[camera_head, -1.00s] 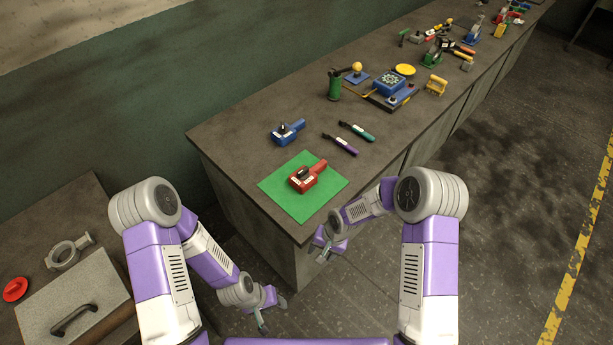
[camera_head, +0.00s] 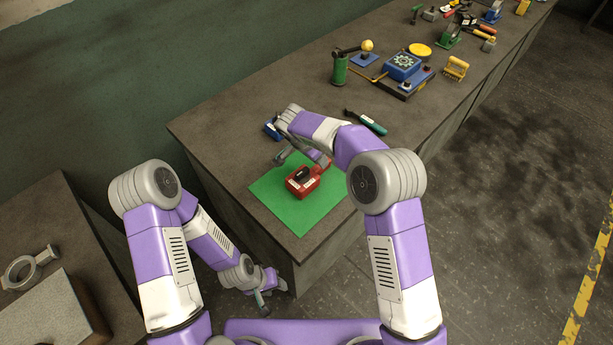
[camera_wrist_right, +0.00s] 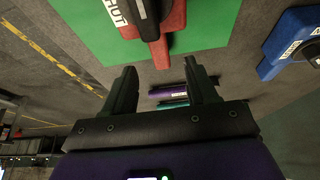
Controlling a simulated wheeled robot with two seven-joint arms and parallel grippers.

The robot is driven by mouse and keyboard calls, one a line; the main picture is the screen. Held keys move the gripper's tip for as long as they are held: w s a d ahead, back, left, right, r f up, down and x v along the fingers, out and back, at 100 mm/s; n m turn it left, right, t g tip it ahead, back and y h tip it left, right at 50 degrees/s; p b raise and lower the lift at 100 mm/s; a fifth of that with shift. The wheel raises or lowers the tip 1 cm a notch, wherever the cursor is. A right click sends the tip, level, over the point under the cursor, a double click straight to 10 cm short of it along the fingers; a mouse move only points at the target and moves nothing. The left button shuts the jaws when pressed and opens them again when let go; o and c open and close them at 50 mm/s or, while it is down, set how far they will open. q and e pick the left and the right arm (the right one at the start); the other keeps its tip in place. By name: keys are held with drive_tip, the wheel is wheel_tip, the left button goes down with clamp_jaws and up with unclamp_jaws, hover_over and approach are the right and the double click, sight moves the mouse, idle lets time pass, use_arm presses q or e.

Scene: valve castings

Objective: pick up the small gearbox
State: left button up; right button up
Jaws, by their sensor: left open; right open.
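A red boxy unit with a black top part and a red handle (camera_head: 301,181) lies on a green mat (camera_head: 275,200); it also shows in the right wrist view (camera_wrist_right: 172,18). A similar blue unit (camera_head: 270,129) lies behind it, mostly hidden by my right arm; it also shows in the right wrist view (camera_wrist_right: 290,40). I cannot tell which is the small gearbox. My right gripper (camera_head: 284,156) is open and empty over the bench, close to the red handle; its two fingers show apart in the wrist view (camera_wrist_right: 161,85). My left gripper (camera_head: 268,293) is open and empty, low beside the bench's front end.
A teal-handled tool (camera_head: 367,122) and, in the wrist view, a purple one (camera_wrist_right: 178,90) lie near the units. Farther along stand a green post (camera_head: 340,69), a blue box with a gear-like top (camera_head: 403,66) and a yellow disc (camera_head: 420,50). A side table stands at left.

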drive_tip(key=shift+w+d+f, duration=0.1)
drive_tip(key=shift+w+f, duration=0.15)
drive_tip(key=shift+f, duration=0.25)
drive_tip(key=shift+s+d+f, duration=0.1)
drive_tip(key=shift+d+f, duration=0.15)
drive_tip(key=shift+f, duration=0.6)
drive_tip(key=x, duration=0.4)
drive_tip(key=shift+a+f, duration=0.1)
drive_tip(key=shift+f, duration=0.2)
clamp_jaws()
drive_tip(key=shift+r, duration=0.1)
